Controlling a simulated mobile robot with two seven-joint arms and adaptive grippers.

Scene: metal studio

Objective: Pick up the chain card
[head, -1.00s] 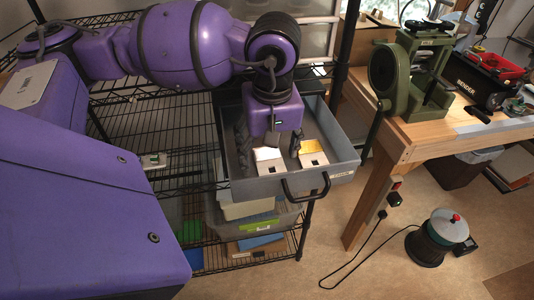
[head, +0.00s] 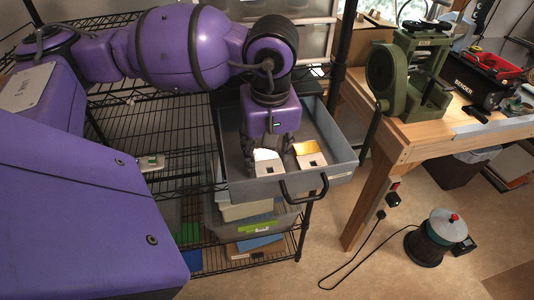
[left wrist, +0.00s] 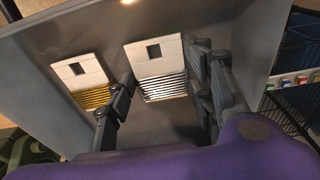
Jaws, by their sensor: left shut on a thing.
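A white card with a dark square hole and silver chain-like strands (head: 265,168) is in the grey drawer (head: 341,165). It also shows in the left wrist view (left wrist: 158,55), between my fingers. My left gripper (head: 266,152) reaches down into the drawer from above. In the left wrist view my left gripper (left wrist: 162,98) has one finger at each side edge of the silver-strand card and is shut on it. The card appears still at the drawer floor; I cannot tell whether it is lifted. My right gripper is not in view.
A similar card with gold strands (head: 310,161) lies right beside the held card. The drawer's walls surround both, with a black handle (head: 305,190) at the front. Wire shelves (head: 150,110) stand left; a wooden bench (head: 440,130) with a green press (head: 410,75) stands right.

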